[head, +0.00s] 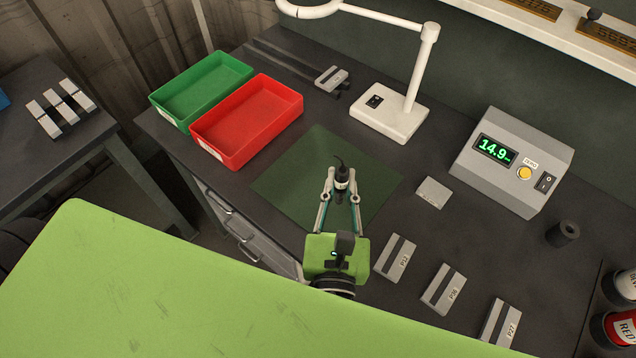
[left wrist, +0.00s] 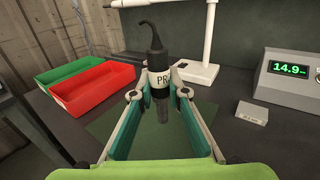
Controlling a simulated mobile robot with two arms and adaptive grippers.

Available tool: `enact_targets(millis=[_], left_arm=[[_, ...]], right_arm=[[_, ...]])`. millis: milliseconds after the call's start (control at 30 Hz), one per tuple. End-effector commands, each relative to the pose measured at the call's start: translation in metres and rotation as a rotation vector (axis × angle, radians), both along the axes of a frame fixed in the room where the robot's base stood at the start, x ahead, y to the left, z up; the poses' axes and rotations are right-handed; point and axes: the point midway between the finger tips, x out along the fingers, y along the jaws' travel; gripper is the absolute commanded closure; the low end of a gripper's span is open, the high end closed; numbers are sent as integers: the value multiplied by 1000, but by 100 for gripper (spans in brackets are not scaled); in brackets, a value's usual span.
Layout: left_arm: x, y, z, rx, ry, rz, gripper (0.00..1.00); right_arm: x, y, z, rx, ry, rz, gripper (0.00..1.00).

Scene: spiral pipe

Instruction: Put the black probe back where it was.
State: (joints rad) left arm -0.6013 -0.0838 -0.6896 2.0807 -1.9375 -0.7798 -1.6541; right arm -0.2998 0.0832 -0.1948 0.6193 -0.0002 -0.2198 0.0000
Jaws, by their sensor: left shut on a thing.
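The black probe (head: 341,181) is upright between the fingers of my left gripper (head: 341,197), over the dark green mat (head: 290,183). In the left wrist view the probe (left wrist: 156,62) has a white label, a curved cable on top and a narrower tip pointing down. The left gripper (left wrist: 162,93) is shut on it around the label. The tip appears above the mat; the exact gap cannot be told. A short black cylinder with a hole in its top (head: 563,234) stands at the right of the bench. My right gripper is not in view.
Green (head: 203,88) and red (head: 247,120) trays stand left of the mat, a white lamp (head: 390,120) behind it. A meter (head: 512,160) reading 14.9 and a small grey block (head: 434,192) are right. Several labelled grey blocks (head: 396,258) lie at front right.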

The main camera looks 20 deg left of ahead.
Motion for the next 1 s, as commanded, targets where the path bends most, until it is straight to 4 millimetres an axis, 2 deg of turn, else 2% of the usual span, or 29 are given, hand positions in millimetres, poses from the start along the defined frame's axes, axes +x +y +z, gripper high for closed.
enact_targets(millis=[33,100,200,333,567,900,1000], left_arm=[[10,10,-8,1,-5,3,100],[22,22,-15,3,-4,3,100],[34,33,-41,1,-3,2,100],[46,44,-57,1,-3,0,100],[54,51,-66,0,-2,0,100],[58,55,-104,-1,0,0,100],[58,55,-105,0,0,0,100]], right_arm=[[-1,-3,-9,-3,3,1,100],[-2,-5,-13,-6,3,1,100],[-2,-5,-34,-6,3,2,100],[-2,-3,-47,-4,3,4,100],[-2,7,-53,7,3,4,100],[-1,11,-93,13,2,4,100],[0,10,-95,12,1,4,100]])
